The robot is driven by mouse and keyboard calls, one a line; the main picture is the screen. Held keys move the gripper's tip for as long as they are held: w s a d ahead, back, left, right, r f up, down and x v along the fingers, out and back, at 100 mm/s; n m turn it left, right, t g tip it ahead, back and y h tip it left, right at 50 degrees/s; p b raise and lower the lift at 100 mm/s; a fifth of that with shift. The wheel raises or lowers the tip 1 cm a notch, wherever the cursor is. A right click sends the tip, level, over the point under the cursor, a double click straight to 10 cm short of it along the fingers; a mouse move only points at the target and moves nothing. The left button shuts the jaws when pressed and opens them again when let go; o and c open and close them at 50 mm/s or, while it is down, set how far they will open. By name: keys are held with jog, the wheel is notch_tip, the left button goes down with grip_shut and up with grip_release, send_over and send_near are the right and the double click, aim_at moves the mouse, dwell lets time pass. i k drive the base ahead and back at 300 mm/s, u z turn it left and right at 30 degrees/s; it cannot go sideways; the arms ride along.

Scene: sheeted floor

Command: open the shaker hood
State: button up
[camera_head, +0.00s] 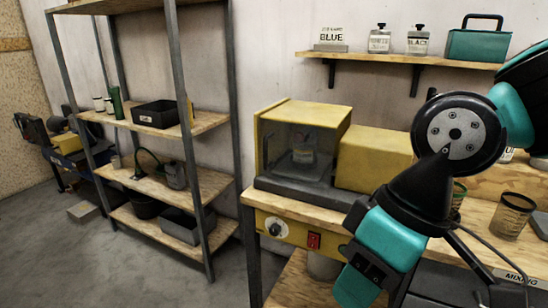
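The shaker (320,188) stands on the wooden bench, left of my arm. Its hood (318,113) has a yellow top and side with a dark see-through front, and it sits down over the grey base, closed. A jar (304,148) shows dimly inside through the front. A yellow housing (373,160) adjoins the hood on the right. My teal and black arm crosses the right side of the view and runs down past the bench's front. Its lower end leaves the bottom of the picture, and no gripper fingers show.
A panel below the bench top carries a knob (274,227) and a red switch (314,240). Cans (512,215) stand right of my arm. A wall shelf (395,60) hangs above the shaker. A metal rack (189,150) stands left, with bare floor in front.

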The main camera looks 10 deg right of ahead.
aim_at(333, 121)
jog(key=u, duration=0.5)
jog(key=k, duration=1.15)
jog(key=u, duration=1.15)
jog(key=i, duration=1.75)
jog(key=z, duration=1.2)
jog(key=i, duration=0.45)
jog(key=z, duration=0.55)
